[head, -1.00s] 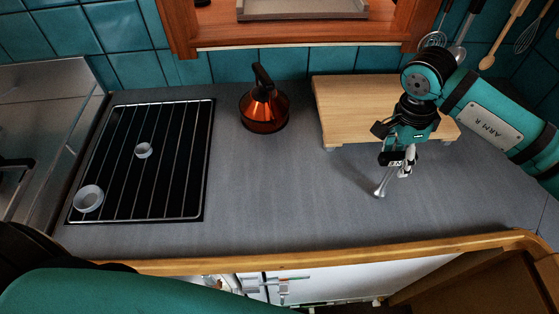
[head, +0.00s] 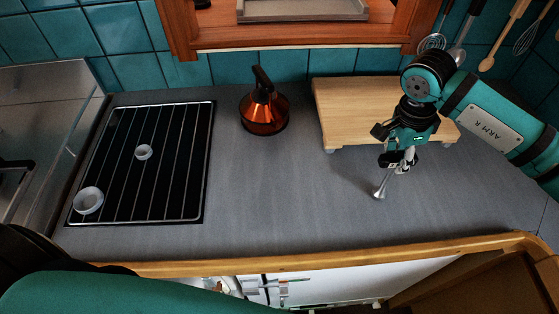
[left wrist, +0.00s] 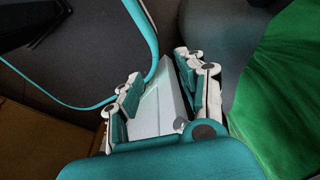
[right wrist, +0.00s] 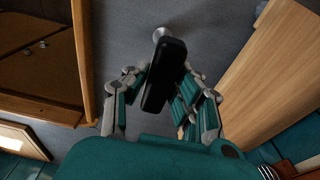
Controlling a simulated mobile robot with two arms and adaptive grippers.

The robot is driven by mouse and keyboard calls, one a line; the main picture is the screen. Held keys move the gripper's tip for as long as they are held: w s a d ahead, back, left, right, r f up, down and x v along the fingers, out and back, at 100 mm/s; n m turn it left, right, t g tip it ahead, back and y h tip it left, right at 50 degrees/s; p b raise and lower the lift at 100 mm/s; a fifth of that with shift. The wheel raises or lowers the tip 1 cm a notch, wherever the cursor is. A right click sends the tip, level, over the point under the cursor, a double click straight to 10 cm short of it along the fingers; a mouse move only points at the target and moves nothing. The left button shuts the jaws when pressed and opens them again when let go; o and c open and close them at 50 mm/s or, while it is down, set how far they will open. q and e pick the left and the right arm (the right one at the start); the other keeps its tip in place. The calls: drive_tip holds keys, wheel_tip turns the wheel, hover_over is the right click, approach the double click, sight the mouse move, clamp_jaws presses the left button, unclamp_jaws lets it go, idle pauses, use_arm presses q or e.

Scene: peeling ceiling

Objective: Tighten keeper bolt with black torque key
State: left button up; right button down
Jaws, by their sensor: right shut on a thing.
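My right gripper (head: 398,160) is shut on the torque key. The key's metal shaft (head: 380,187) points down and tilts to the left above the grey counter in the head view. In the right wrist view the black handle (right wrist: 165,75) sits between the right fingers, and a round metal part shows beyond it. My left gripper (left wrist: 162,85) shows in the left wrist view with its fingers apart. A pale grey block-like surface (left wrist: 158,105) shows between them; I cannot tell what it is. I cannot make out the keeper bolt in any view.
A wooden board (head: 350,100) on short feet stands behind my right gripper. A copper kettle (head: 264,112) stands at mid-counter. A black hob with a wire grid (head: 180,165) is at left, with two white rings on it. The counter's middle (head: 280,190) is clear. Utensils hang at top right.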

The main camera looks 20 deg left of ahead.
drive_tip(key=shift+r, duration=0.15)
drive_tip(key=shift+r+p, duration=0.9)
drive_tip(key=shift+r, duration=1.5)
drive_tip(key=shift+r+p, duration=0.9)
drive_tip(key=shift+r, duration=1.6)
